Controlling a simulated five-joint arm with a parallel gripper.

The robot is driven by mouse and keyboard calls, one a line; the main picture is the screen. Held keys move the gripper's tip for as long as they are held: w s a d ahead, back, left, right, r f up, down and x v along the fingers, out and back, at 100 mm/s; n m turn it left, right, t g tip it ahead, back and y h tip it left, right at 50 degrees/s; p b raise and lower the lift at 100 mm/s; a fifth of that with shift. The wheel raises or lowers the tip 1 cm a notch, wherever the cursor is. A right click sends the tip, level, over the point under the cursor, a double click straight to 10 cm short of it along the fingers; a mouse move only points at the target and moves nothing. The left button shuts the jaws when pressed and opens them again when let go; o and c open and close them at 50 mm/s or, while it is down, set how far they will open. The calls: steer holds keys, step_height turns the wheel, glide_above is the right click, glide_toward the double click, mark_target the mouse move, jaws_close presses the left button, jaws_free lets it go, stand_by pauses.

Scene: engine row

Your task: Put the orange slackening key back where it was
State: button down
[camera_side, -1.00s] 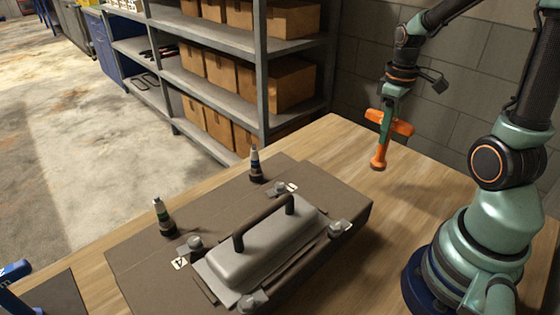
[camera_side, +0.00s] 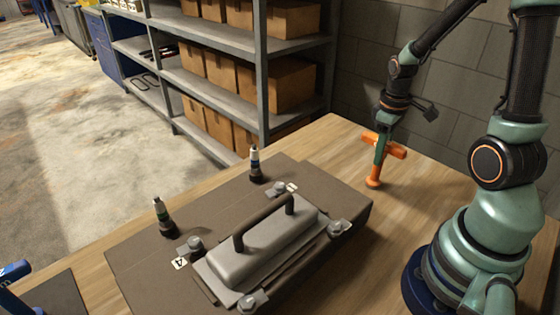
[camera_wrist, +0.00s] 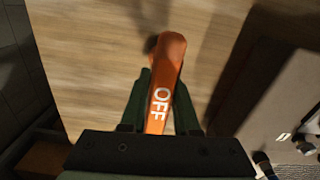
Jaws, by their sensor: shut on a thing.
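The orange slackening key (camera_side: 396,151) is a T-shaped tool with a crossbar handle on top and a stem pointing down. In the side view it stands upright over the wooden table behind the engine block, its foot at or very near the tabletop; I cannot tell if it touches. My gripper (camera_side: 381,148) is shut on its handle from above. In the wrist view the key (camera_wrist: 167,75) runs between the green fingers of my gripper (camera_wrist: 165,98), with "OFF" in white on its handle. The lower stem is mostly hidden there.
A brown engine block (camera_side: 130,262) with a grey handled cover (camera_side: 262,243) fills the table's middle. Two small dark bottle-like parts (camera_side: 254,165) (camera_side: 163,217) stand on it. The wooden table (camera_side: 430,185) is clear around the key. Shelves with boxes (camera_side: 290,85) stand behind.

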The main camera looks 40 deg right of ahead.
steer(key=c, duration=0.7)
jaws_free()
steer(key=shift+o, duration=0.2)
step_height(320, 180, up, 12)
steer(key=shift+w+a+r, duration=0.1)
steer(key=shift+a+r, duration=0.1)
steer(key=shift+a, duration=0.05)
steer(key=a+r+t, duration=0.2)
steer(key=a, duration=0.6)
steer(key=w+a+r+m+t, duration=0.1)
steer(key=a+r+t, duration=0.1)
steer(key=a, duration=0.6)
steer(key=shift+r+t, duration=0.35)
steer(key=shift+t, duration=0.45)
steer(key=shift+w+d, duration=0.1)
